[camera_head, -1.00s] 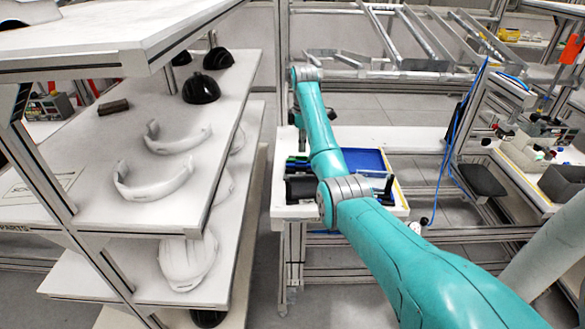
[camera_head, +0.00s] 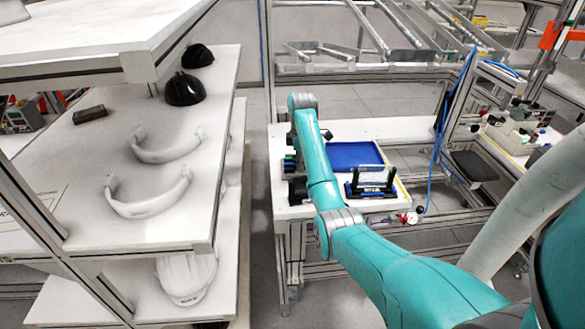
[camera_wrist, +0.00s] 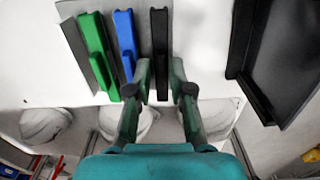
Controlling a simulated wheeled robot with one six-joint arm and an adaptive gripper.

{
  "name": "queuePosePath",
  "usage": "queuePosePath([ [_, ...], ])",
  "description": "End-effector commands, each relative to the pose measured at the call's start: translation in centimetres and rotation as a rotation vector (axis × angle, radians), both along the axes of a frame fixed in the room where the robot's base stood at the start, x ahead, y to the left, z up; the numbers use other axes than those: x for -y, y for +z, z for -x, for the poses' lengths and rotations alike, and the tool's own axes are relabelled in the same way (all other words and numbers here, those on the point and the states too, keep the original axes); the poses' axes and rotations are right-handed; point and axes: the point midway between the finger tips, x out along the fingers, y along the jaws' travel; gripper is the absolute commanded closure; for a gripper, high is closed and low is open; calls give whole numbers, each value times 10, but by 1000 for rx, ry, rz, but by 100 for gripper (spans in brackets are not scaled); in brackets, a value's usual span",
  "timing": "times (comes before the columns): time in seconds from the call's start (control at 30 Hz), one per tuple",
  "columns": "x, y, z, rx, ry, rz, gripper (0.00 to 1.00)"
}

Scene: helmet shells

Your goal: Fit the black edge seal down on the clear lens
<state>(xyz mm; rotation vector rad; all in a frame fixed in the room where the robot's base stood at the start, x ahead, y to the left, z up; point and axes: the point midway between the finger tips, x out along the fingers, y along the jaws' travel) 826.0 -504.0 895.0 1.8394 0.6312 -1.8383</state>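In the wrist view a black strip (camera_wrist: 159,50), seemingly the edge seal, stands on a white surface beside a blue strip (camera_wrist: 125,45) and a green strip (camera_wrist: 97,50). My gripper (camera_wrist: 161,68) is open, with its fingers on either side of the black strip's near part. A gap shows on both sides; I cannot tell its height above the strip. In the head view a clear panel, seemingly the lens (camera_head: 374,175), stands upright in a black and blue holder (camera_head: 371,190) on the white table. My gripper is mostly hidden behind my arm there.
A blue tray (camera_head: 355,155) lies behind the holder on the table (camera_head: 400,130). A dark edged part (camera_wrist: 282,60) is right of my fingers. A shelf rack (camera_head: 165,215) with white visors and black shells stands at left. White helmet shells (camera_wrist: 45,122) show below the table edge.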

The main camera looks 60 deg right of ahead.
Motion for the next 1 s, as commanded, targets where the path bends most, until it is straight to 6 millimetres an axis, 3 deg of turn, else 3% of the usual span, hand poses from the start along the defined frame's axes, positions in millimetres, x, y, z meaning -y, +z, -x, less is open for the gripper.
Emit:
queuePosePath([
  [0.23,0,-1,1,0,0,0,79],
  [0.33,0,-1,1,0,0,0,100],
  [0.77,0,-1,1,-1,0,-1,100],
  [1.0,0,11,-12,0,0,0,100],
])
